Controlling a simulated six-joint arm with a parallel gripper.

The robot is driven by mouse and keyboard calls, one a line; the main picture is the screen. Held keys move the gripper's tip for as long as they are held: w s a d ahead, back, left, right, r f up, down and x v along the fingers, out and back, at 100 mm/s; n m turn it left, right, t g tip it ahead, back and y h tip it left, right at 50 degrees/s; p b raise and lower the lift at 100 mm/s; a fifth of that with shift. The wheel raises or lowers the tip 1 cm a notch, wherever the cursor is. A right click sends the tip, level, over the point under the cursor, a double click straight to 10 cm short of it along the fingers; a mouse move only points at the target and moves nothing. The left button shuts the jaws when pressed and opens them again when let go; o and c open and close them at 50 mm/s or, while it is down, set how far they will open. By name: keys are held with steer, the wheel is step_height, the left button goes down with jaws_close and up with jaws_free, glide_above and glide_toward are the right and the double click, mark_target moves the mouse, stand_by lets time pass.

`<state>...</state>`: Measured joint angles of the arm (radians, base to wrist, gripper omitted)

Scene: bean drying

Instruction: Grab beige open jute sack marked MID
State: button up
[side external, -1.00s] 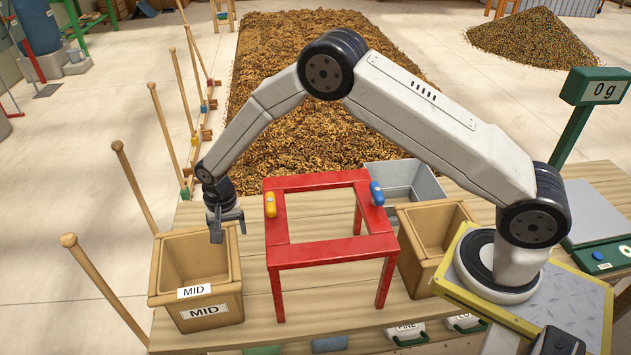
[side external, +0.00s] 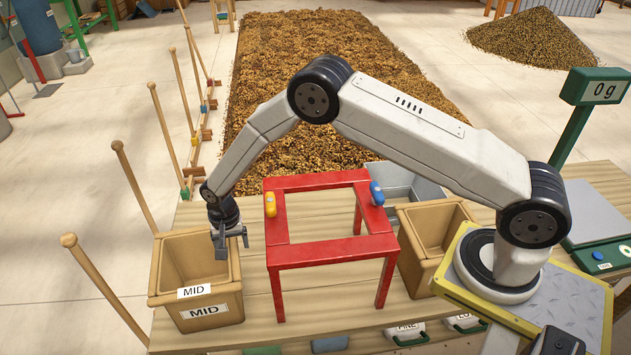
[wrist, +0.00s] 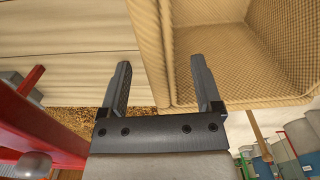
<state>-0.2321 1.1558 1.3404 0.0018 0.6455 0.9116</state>
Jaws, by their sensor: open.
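The beige open jute sack marked MID (side external: 208,318) stands upright on the left end of the wooden table, with MID labels on its near side. My gripper (side external: 232,248) is open and empty, pointing down at the sack's right rim. In the wrist view, the sack (wrist: 235,45) opens to the right, and its rim and near wall lie between the two fingers of my gripper (wrist: 161,66). One finger is over the sack's opening and the other is outside it. I cannot tell whether the fingers touch the wall.
A red frame stand (side external: 330,254) with a yellow and a blue piece stands right of the sack. Another open beige sack (side external: 424,262), a grey bin (side external: 428,190) and a scale (side external: 592,88) are farther right. Wooden poles (side external: 100,283) rise at the left table edge.

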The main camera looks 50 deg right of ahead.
jaws_close()
stand_by(0.3)
stand_by(1.2)
